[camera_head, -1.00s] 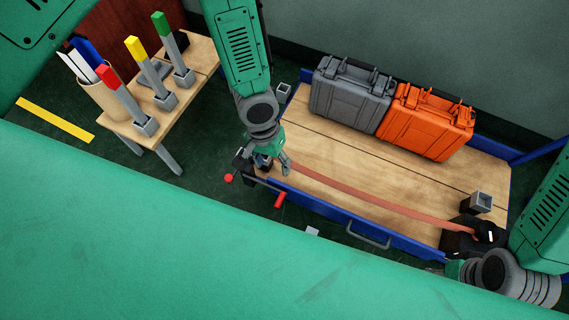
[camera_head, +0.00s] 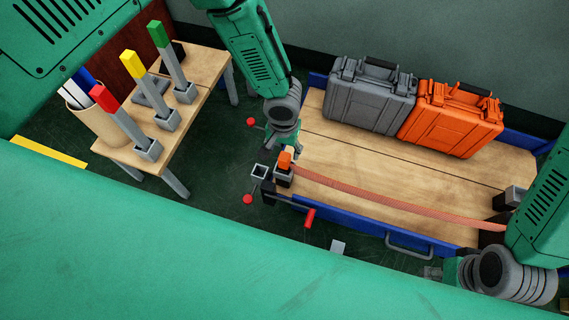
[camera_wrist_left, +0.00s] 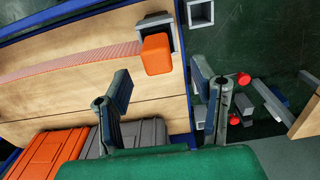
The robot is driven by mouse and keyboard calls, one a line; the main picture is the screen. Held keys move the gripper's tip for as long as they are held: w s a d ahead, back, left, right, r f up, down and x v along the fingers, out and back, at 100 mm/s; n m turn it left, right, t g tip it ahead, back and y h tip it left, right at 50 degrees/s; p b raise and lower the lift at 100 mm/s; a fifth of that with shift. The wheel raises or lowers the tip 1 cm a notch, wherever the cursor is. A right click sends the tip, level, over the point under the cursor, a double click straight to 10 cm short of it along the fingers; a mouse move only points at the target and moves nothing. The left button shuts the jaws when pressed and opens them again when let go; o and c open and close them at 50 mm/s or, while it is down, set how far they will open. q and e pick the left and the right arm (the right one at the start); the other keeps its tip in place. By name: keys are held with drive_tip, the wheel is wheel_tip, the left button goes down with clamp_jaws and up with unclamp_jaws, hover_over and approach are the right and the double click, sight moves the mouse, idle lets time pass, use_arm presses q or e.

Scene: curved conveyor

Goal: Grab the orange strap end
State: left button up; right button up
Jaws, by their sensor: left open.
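The orange strap end (camera_head: 285,160) is a small block in a grey square holder at the left front corner of the cart. It also shows in the left wrist view (camera_wrist_left: 157,54), beyond the fingertips and between their lines. The orange strap (camera_head: 390,198) runs from it across the cart top to the right. My left gripper (camera_head: 284,146) is close beside the strap end. In the left wrist view its two fingers (camera_wrist_left: 160,85) are wide apart with nothing between them. My right gripper (camera_head: 434,272) is low at the right by the cart's front edge, too small to read.
A grey case (camera_head: 372,95) and an orange case (camera_head: 450,118) stand along the cart's back. Red-knobbed levers (camera_head: 309,218) stick out near the cart's left corner. A wooden table (camera_head: 113,155) at left holds colored-topped posts and a cup.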

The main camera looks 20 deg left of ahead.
sight(284, 156)
use_arm(q)
wheel_tip(284, 156, down, 4)
drive_tip(key=shift+r+b, duration=0.1)
drive_tip(key=shift+b, duration=0.5)
drive_tip(key=shift+d+r, duration=0.15)
drive_tip(key=shift+d, duration=0.15)
drive_tip(key=shift+c, duration=0.4)
clamp_jaws()
drive_tip(key=shift+a, duration=0.2)
drive_tip(key=shift+s, duration=0.1)
